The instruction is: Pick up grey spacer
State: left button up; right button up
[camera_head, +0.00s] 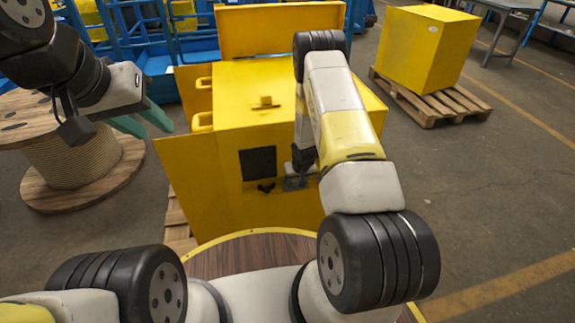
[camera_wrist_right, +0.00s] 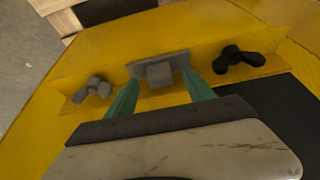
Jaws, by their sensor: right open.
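The grey spacer (camera_wrist_right: 160,72) is a small block with a wider plate behind it. In the right wrist view it sits on a yellow ledge, between a grey wing nut (camera_wrist_right: 95,89) and a black wing nut (camera_wrist_right: 238,60). My right gripper (camera_wrist_right: 161,82) is open, its teal fingertips on either side of the spacer's block; I cannot tell whether they touch it. In the head view my right arm hides much of this spot, and the black wing nut (camera_head: 266,187) shows to its left. My left gripper (camera_head: 156,130) is open and empty at the left.
The yellow housing (camera_head: 225,100) stands ahead, with a dark square panel (camera_head: 258,163) on its front. A wooden cable reel (camera_head: 75,155) stands at the left. A yellow box (camera_head: 425,45) on a pallet (camera_head: 430,105) stands back right. The floor at right is clear.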

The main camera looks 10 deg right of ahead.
jog(key=shift+x, duration=0.8)
jog(key=shift+r, duration=0.1)
grip_shut()
